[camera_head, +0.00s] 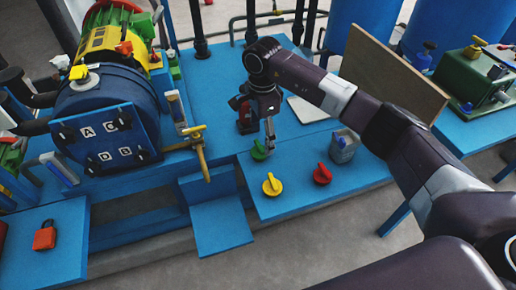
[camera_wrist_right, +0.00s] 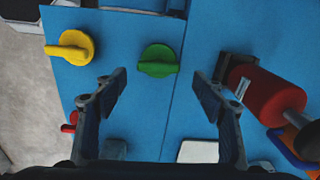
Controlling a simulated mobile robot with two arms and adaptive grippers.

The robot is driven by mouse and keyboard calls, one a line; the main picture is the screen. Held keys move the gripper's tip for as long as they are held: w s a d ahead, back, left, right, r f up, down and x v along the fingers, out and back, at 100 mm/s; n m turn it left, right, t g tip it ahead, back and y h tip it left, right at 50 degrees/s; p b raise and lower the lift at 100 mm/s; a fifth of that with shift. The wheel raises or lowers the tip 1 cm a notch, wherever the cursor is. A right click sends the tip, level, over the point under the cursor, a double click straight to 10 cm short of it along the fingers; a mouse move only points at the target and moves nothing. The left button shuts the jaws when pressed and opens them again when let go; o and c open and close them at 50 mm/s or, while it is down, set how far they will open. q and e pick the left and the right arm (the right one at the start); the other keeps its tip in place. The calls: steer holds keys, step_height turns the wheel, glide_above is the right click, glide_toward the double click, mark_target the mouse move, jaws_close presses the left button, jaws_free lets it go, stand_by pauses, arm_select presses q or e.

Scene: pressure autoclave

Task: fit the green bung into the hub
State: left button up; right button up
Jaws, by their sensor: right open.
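The green bung (camera_head: 259,150) sits on the blue bench beside the tip of my right gripper (camera_head: 269,138). In the right wrist view the green bung (camera_wrist_right: 158,60) is a round disc with a raised bar grip. It lies beyond the gap between the open, empty fingers of my right gripper (camera_wrist_right: 157,88), and they do not touch it. A blue vessel (camera_head: 105,90) with a square lettered front plate (camera_head: 107,138) stands at the left in the head view. I cannot tell which part is the hub. My left gripper is not in view.
A yellow bung (camera_head: 271,185), a red bung (camera_head: 322,174) and a grey jug (camera_head: 343,147) stand near the green bung. A red cylinder (camera_wrist_right: 262,95) is close to the right finger. A brown board (camera_head: 393,72) stands behind my right arm. A blue step (camera_head: 220,223) projects in front.

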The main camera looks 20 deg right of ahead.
mark_target(259, 145)
steer(key=f, duration=0.3)
steer(key=a+f, duration=0.1)
steer(key=f, duration=0.1)
steer(key=shift+s, duration=0.2)
steer(key=shift+d+f, duration=0.1)
steer(key=shift+f, duration=0.35)
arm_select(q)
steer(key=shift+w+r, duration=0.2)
arm_select(e)
steer(key=c, duration=1.3)
